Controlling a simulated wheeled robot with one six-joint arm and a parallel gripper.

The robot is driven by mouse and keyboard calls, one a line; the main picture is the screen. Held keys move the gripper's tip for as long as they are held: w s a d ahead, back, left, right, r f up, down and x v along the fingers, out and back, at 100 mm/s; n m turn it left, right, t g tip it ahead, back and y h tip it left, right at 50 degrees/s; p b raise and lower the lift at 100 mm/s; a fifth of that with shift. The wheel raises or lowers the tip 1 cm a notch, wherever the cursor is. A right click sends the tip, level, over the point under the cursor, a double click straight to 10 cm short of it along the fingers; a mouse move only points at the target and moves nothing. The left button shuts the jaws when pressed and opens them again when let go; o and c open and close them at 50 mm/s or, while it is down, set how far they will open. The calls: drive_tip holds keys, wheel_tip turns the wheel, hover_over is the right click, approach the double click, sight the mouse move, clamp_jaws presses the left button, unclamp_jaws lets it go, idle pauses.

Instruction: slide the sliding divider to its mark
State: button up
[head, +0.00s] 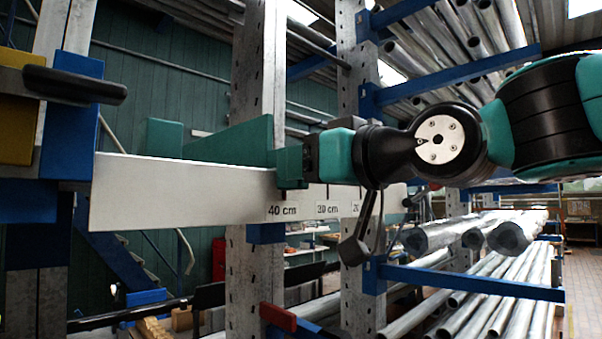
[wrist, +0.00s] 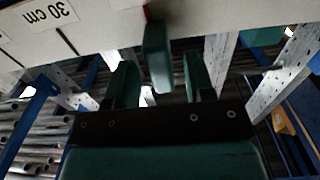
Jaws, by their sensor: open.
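The sliding divider is a green wedge-shaped plate (head: 232,141) on a white rail (head: 170,190) printed with centimetre labels. Its dark green front part sits just above the "40 cm" label. In the wrist view, a green tab of the divider (wrist: 157,58) hangs from the rail between my two fingers. My gripper (head: 306,160) meets the divider from the right; its fingertips are hard to make out there. In the wrist view my gripper (wrist: 160,78) is open, with a gap on each side of the tab. A small red mark (wrist: 147,12) shows on the rail beside the tab.
A blue upright holder (head: 70,120) with a dark handle (head: 75,86) stands at the rail's left end. Perforated metal posts (head: 252,270) stand behind the rail. Blue rack arms (head: 470,280) with metal pipes fill the right side.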

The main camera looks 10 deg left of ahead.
drive_tip(key=shift+b+v, duration=1.3)
drive_tip(key=shift+v, duration=1.4)
drive_tip(key=s+d+f+m+g+h, duration=0.1)
drive_tip(key=d+f+g+h, duration=0.15)
drive_tip(key=f, duration=0.55)
drive_tip(key=s+d+f+g+h+b, duration=0.1)
drive_tip(key=s+d+f+h, duration=0.15)
drive_tip(key=f, duration=0.55)
drive_tip(key=d+f+m+g+h, duration=0.1)
drive_tip(key=d+f+g+h, duration=0.15)
drive_tip(key=f, duration=0.55)
drive_tip(key=s+d+f+g+h, duration=0.1)
drive_tip(key=s+d+f+g, duration=0.1)
drive_tip(key=s+d+f, duration=0.2)
drive_tip(key=s+d+f+m+g+h, duration=0.1)
drive_tip(key=s+d+f+g, duration=0.2)
drive_tip(key=s+f, duration=0.5)
wheel_tip(320, 180, down, 2)
drive_tip(key=shift+s+d+f+b, duration=0.15)
drive_tip(key=shift+s+d+b, duration=0.15)
drive_tip(key=shift+d+b, duration=0.25)
